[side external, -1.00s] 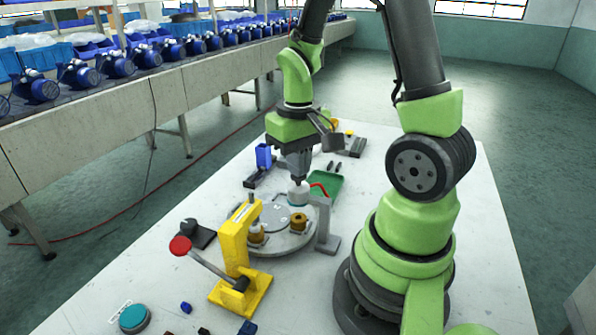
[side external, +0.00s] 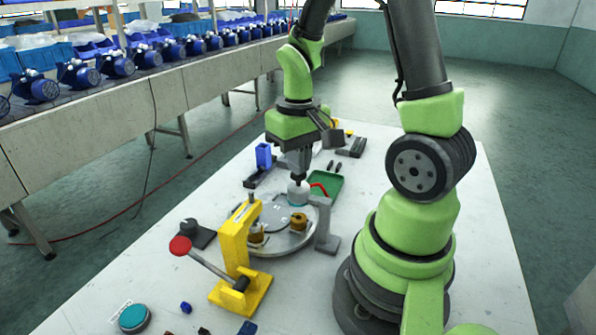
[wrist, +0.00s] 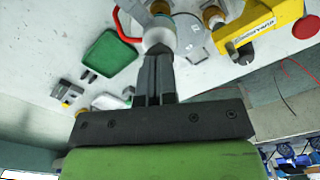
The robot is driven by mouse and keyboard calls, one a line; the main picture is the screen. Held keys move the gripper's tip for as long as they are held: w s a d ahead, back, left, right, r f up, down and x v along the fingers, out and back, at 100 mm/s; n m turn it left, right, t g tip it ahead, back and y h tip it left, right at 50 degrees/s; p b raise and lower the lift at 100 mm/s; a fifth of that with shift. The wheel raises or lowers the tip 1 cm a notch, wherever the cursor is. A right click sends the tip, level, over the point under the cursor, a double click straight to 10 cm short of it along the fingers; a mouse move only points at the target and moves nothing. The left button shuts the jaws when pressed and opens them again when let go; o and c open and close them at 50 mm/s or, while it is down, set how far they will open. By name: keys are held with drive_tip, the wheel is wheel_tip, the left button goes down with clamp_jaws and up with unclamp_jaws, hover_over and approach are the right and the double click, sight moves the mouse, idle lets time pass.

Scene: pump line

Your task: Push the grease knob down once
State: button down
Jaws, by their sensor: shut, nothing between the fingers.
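The grease knob appears to be the pale round cap (side external: 298,188) on the grey post bracket at the turntable's far edge, with a red hose beside it. It also shows in the wrist view (wrist: 158,38), just past my fingertips. My gripper (side external: 298,178) is shut and empty, pointing down directly over the cap. In the wrist view my fingertips (wrist: 157,55) overlap the cap's near edge. I cannot tell whether they touch it. The turntable (side external: 275,222) below carries brass-coloured parts (side external: 299,220).
A yellow press (side external: 236,250) with a red-balled lever (side external: 180,246) stands in front of the turntable. A teal button (side external: 134,318) is at the front left.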

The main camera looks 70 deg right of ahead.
drive_tip(key=shift+r, duration=2.5)
drive_tip(key=s+a+r+n+t+y, duration=0.1)
drive_tip(key=s+a+r+t, duration=0.1)
drive_tip(key=a+r, duration=0.3)
drive_tip(key=s+a+r+n+t+y, duration=0.1)
drive_tip(key=s+a+r+t, duration=0.2)
drive_tip(key=a+r+t, duration=0.2)
drive_tip(key=shift+a+r, duration=0.15)
drive_tip(key=shift+a, duration=0.75)
